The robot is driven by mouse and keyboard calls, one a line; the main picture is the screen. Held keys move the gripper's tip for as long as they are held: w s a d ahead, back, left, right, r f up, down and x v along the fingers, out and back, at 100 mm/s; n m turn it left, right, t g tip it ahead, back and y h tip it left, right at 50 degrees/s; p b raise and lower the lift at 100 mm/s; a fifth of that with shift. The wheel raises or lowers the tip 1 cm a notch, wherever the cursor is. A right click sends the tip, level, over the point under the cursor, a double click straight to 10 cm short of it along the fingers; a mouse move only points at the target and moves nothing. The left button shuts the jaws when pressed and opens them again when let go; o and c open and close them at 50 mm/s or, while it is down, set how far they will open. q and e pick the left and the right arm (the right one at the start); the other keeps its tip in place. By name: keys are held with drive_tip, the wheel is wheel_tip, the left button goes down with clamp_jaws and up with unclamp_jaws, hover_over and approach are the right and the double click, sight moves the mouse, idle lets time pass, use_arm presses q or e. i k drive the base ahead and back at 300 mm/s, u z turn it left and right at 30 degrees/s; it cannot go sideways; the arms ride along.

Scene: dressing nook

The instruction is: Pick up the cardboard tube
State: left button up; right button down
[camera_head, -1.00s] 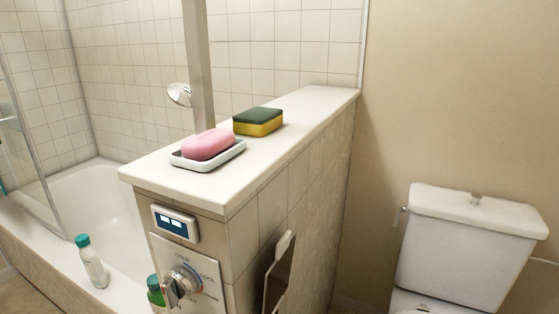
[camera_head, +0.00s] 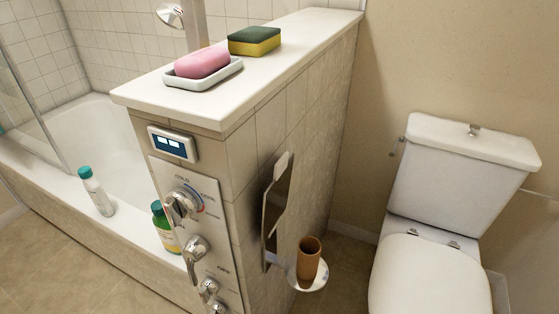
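A brown upright cylinder (camera_head: 309,259), which looks like the cardboard tube, stands on a small round white holder (camera_head: 313,284). Its top looks open and dark inside. The holder is low beside the right face of the tiled half wall, left of the toilet. Neither of my grippers is in view.
The half wall's ledge (camera_head: 290,50) holds a pink soap (camera_head: 202,63) in a dish (camera_head: 225,76) and a sponge (camera_head: 254,41). A mirror (camera_head: 275,215) juts from the wall near the holder. The toilet (camera_head: 440,270) stands right. Bottles (camera_head: 96,192) (camera_head: 165,228) stand by the tub.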

sight(306, 266)
drive_tip(key=z, duration=1.3)
drive_tip(key=k, duration=0.9)
drive_tip(key=u, duration=1.5)
drive_tip(key=i, duration=0.5)
